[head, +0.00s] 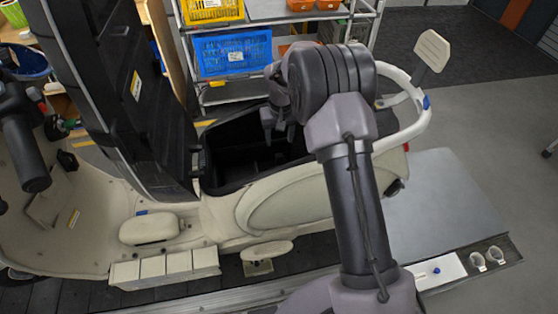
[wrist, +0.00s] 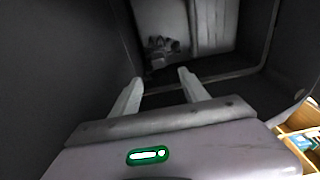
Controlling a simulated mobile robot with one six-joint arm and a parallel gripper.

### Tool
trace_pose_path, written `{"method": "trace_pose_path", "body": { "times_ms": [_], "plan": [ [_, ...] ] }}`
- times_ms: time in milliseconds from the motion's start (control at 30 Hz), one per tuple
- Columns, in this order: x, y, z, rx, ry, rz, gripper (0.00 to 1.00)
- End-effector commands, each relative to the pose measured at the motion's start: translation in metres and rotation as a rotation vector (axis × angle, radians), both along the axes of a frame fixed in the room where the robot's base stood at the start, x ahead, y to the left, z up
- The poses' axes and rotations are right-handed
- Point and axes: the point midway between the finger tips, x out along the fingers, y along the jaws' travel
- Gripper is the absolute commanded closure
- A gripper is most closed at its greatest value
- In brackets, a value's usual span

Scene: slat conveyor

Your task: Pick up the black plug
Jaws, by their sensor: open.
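My gripper (head: 279,132) is open and points down into the dark storage bin (head: 228,186) under the raised seat of the cream scooter. In the wrist view my two light fingers (wrist: 160,77) stand apart with nothing between them. A small dark cluster (wrist: 158,46) lies beyond the fingertips, low in the bin and apart from them. It may be the black plug, but it is too dark and small to be sure. In the head view I cannot make out the plug in the shadowed bin.
The raised black seat (head: 128,90) stands left of the bin, and the white grab rail (head: 427,110) curves to the right. The bin walls are close around my gripper. A rack with a blue crate (head: 232,52) stands behind.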

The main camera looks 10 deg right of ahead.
Motion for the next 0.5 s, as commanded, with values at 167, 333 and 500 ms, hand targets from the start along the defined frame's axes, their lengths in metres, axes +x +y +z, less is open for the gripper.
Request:
{"method": "trace_pose_path", "body": {
  "times_ms": [167, 333, 500],
  "plan": [
    [0.004, 0.0, -0.034, 0.0, 0.0, 0.001, 0.47],
    [0.007, 0.0, -0.061, 0.0, 0.001, -0.001, 0.47],
    [0.011, 0.0, -0.091, 0.0, -0.001, -0.001, 0.47]
  ]
}}
